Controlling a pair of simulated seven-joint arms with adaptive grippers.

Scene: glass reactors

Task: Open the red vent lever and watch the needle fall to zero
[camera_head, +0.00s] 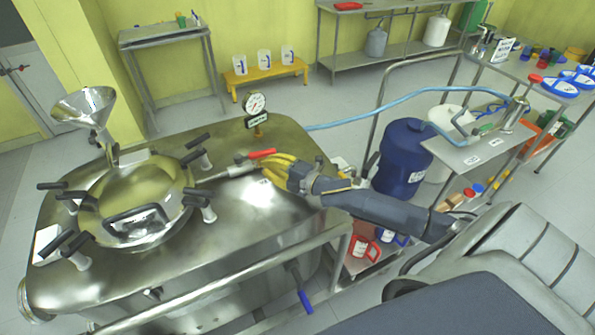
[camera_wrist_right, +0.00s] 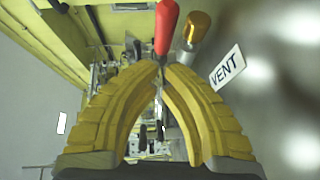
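The red vent lever (camera_head: 262,153) is on top of the steel reactor (camera_head: 235,225), and it also shows in the right wrist view (camera_wrist_right: 165,28). A white VENT label (camera_wrist_right: 227,66) is beside it there. The round pressure gauge (camera_head: 255,102) stands upright behind the lever; its needle is too small to read. My right gripper (camera_head: 265,168) has yellow fingers right at the lever. In the wrist view its fingertips (camera_wrist_right: 163,67) converge close together at the lever's near end. I cannot tell whether they touch or grip it. My left gripper is not in view.
A steel funnel (camera_head: 85,105) and a domed lid (camera_head: 138,200) with several black-handled clamps are on the reactor's left. A brass knob (camera_wrist_right: 197,27) is beside the lever. A blue hose (camera_head: 400,98) runs behind the reactor to the right. A blue drum (camera_head: 403,155) stands right.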

